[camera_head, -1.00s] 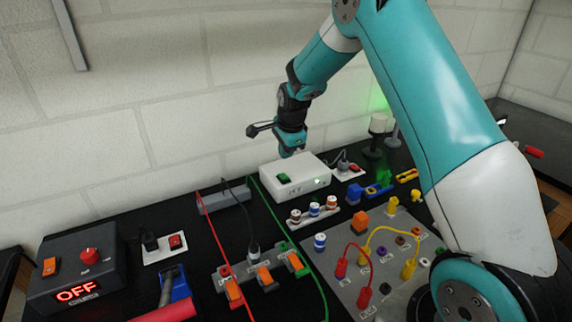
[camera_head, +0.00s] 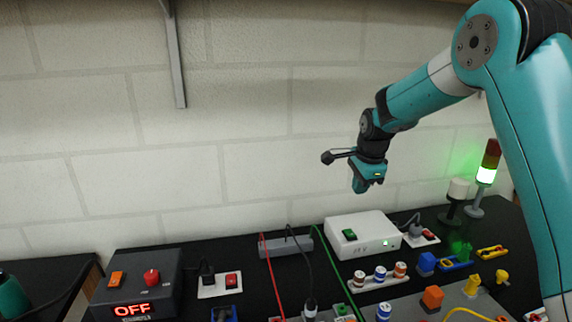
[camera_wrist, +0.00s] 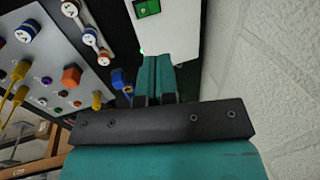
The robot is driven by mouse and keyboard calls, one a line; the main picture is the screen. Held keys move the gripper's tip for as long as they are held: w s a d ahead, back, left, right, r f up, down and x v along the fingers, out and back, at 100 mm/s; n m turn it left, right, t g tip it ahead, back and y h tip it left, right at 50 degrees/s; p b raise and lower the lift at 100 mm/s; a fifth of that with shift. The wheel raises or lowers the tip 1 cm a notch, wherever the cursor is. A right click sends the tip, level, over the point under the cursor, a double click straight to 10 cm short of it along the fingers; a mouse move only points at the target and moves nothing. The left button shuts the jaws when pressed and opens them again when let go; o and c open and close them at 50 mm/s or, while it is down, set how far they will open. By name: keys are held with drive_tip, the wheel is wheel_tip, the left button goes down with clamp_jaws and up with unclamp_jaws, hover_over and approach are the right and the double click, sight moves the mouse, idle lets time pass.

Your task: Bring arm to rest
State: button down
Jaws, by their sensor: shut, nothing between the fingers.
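My gripper (camera_head: 361,187) points down in the head view, above the white box (camera_head: 362,237) at the back of the black bench. It is apart from the box and holds nothing. In the wrist view my gripper (camera_wrist: 157,62) shows its two teal fingers together, with the white box (camera_wrist: 172,30) beyond them. My arm reaches in from the right, bent at the elbow.
A grey panel (camera_head: 405,310) with plugs and knobs stands at the front right. A dark box (camera_head: 135,283) with a lit OFF display is at left. A signal tower (camera_head: 487,165) glows green at the back right. The white brick wall (camera_head: 250,110) is close behind.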

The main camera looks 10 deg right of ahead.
drive_tip(key=s+a+r+n+y, duration=0.1)
drive_tip(key=s+a+r+n, duration=0.3)
drive_tip(key=s+a+n, duration=0.3)
drive_tip(key=s+a+r+n+y, duration=0.1)
drive_tip(key=s+a+r+n, duration=0.2)
drive_tip(key=s+a+n, duration=0.35)
drive_tip(key=s+a+n+g, duration=0.1)
drive_tip(key=s+a+n, duration=0.1)
drive_tip(key=s+n, duration=0.2)
drive_tip(key=s+a+n+g+y, duration=0.1)
drive_tip(key=s+n, duration=0.3)
drive_tip(key=s, duration=0.7)
drive_tip(key=s+a+n+y, duration=0.1)
drive_tip(key=s+a+n, duration=0.3)
drive_tip(key=s, duration=0.3)
drive_tip(key=shift+s+r+g, duration=0.4)
drive_tip(key=shift+d, duration=0.1)
